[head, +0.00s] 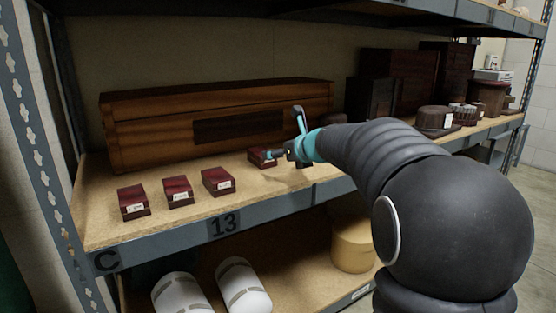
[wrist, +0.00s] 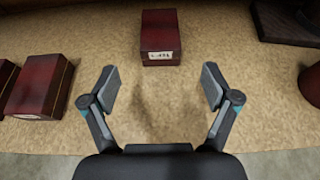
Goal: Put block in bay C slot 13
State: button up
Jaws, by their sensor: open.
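A dark red block (head: 262,157) with a white label stands on the shelf marked C and 13 (head: 223,226), at the right end of a loose row of similar blocks. In the wrist view this block (wrist: 160,38) lies straight ahead, centred beyond the fingertips, its label facing me. My gripper (head: 285,135) is at the end of my arm, at the shelf's front part by the block. In the wrist view my gripper (wrist: 160,87) is open, with only bare shelf between its fingers. It is apart from the block.
Similar red blocks (head: 133,202), (head: 178,191) and (head: 217,181) stand to the left. A long wooden box (head: 220,120) lies behind them. A shelf upright (head: 38,130) borders the left side.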

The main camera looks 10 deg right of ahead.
jog(key=s+a+f+n+g, duration=0.2)
jog(key=s+a+n, duration=0.2)
jog(key=s+n, duration=0.55)
jog(key=s+a+f+n+g, duration=0.2)
jog(key=s+a+n, duration=0.2)
jog(key=s+n, duration=0.55)
jog(key=s+d+f+n+g+h, duration=0.1)
jog(key=s+f+n, duration=0.2)
jog(key=s, duration=0.5)
jog(key=s+d+f+n+g+h, duration=0.1)
jog(key=s+f+n, duration=0.3)
jog(key=s+n, duration=0.2)
jog(key=s+d+f+n+g+h, duration=0.1)
jog(key=s+d+f+n+h, duration=0.1)
jog(key=s, duration=0.7)
jog(key=shift+s+f+n, duration=0.3)
jog(key=shift+f+n, duration=0.6)
jog(key=shift+n, duration=0.3)
